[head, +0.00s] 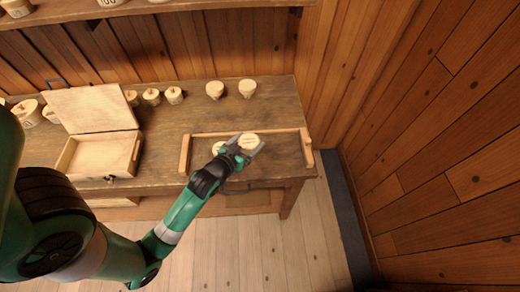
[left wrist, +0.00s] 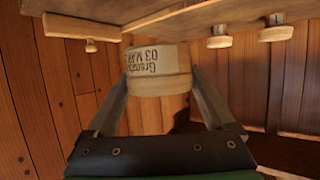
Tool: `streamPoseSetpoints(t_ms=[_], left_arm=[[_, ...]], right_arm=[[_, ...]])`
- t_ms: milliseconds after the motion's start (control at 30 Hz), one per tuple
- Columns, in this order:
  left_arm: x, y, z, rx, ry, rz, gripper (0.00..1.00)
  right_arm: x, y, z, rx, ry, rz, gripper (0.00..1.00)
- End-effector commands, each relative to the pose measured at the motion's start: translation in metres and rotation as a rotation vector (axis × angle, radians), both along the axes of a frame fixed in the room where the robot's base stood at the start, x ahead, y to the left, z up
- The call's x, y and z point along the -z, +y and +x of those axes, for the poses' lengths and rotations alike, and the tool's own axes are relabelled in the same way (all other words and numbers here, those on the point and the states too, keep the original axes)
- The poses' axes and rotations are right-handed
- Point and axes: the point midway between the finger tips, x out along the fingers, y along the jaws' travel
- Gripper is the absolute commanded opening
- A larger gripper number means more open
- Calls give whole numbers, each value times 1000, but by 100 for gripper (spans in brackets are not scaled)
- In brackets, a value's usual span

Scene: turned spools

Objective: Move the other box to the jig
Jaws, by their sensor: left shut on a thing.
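My left gripper (head: 247,147) is shut on a pale round turned box (head: 249,140) over the jig. In the left wrist view the held box (left wrist: 157,72) sits between both fingers of the gripper (left wrist: 160,85), with upside-down dark lettering on its side. The jig (head: 184,157) is a wooden frame with end posts and a long back rail, at the table's front right. A second pale round box (head: 218,147) shows just left of the held one, partly hidden by my gripper. I cannot tell whether the held box touches the jig. My right gripper is not in view.
An open wooden case (head: 94,155) with its lid raised stands on the table (head: 165,122) at left. Two pale round pieces (head: 215,89) (head: 247,88) stand behind the jig, and several more stand left of them. A wooden wall (head: 440,150) rises at right.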

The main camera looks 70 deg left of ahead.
Motion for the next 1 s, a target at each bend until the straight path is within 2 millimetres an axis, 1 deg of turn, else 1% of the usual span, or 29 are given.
streamPoseSetpoints(t_ms=[33, 67, 100, 200, 300, 533, 600, 700, 767, 1000], left_arm=[[10, 5, 15, 1, -2, 2, 34], [15, 8, 23, 2, -3, 1, 34], [29, 10, 29, 2, 2, 1, 34], [49, 16, 44, 0, 1, 0, 34], [59, 19, 54, 0, 1, 1, 34], [64, 21, 60, 0, -1, 1, 34], [73, 23, 64, 0, 1, 1, 34], [93, 22, 63, 0, 2, -1, 34], [99, 22, 63, 0, 1, 0, 34], [98, 23, 63, 0, 0, 1, 34]], right_arm=[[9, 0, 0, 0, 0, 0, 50], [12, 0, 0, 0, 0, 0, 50], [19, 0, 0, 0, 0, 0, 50], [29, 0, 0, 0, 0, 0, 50], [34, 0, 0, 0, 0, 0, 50], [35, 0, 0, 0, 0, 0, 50], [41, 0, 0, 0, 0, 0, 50], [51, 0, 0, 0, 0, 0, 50], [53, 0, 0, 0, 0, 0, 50], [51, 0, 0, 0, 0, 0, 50]])
